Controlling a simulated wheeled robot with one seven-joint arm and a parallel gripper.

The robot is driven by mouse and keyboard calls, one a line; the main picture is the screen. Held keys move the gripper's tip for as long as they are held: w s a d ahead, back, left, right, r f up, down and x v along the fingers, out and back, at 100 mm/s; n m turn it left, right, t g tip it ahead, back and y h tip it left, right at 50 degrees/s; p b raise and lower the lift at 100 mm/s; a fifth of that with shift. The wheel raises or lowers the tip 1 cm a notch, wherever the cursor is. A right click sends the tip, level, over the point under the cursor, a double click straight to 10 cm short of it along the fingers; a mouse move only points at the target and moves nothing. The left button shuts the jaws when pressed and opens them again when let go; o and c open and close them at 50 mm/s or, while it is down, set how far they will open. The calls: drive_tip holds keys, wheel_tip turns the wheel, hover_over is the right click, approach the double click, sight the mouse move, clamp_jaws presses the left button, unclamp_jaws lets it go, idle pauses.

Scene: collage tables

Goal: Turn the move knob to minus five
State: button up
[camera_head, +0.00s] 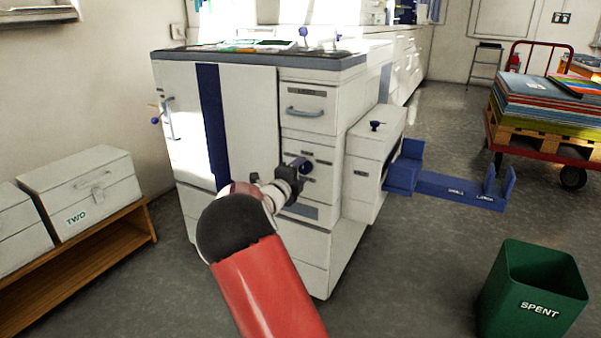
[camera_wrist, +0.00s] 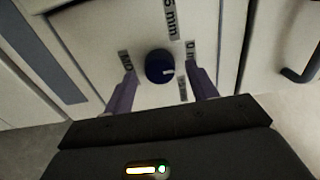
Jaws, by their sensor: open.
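In the wrist view, a dark blue round knob (camera_wrist: 160,65) with a small pale mark on its right side sits on a white panel. Tilted labels surround it; one above reads "5 mm", and the others are partly legible or covered. My gripper (camera_wrist: 163,76) is open, with one purple finger on each side of the knob and gaps between. I cannot tell how far the fingertips are from the panel. In the head view, my gripper (camera_head: 300,170) is at the front of the white cabinet (camera_head: 240,120), and my arm covers part of the cabinet.
A blue bracket (camera_head: 450,188) sticks out at the cabinet's right. A green bin marked SPENT (camera_head: 530,295) stands at lower right. A box marked TWO (camera_head: 85,190) sits on a wooden bench at left. A red cart (camera_head: 550,140) holds stacked boards. Grey floor is clear between bracket and bin.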

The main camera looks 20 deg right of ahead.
drive_tip(key=shift+w+d, duration=0.3)
drive_tip(key=shift+d, duration=0.05)
drive_tip(key=c, duration=1)
drive_tip(key=shift+n, duration=0.4)
drive_tip(key=n+p, duration=0.3)
drive_tip(key=n, duration=0.2)
drive_tip(key=shift+r+n, duration=0.1)
drive_tip(key=shift+n, duration=0.2)
drive_tip(key=n+p, duration=0.3)
drive_tip(key=n, duration=0.2)
drive_tip(key=shift+n, duration=0.4)
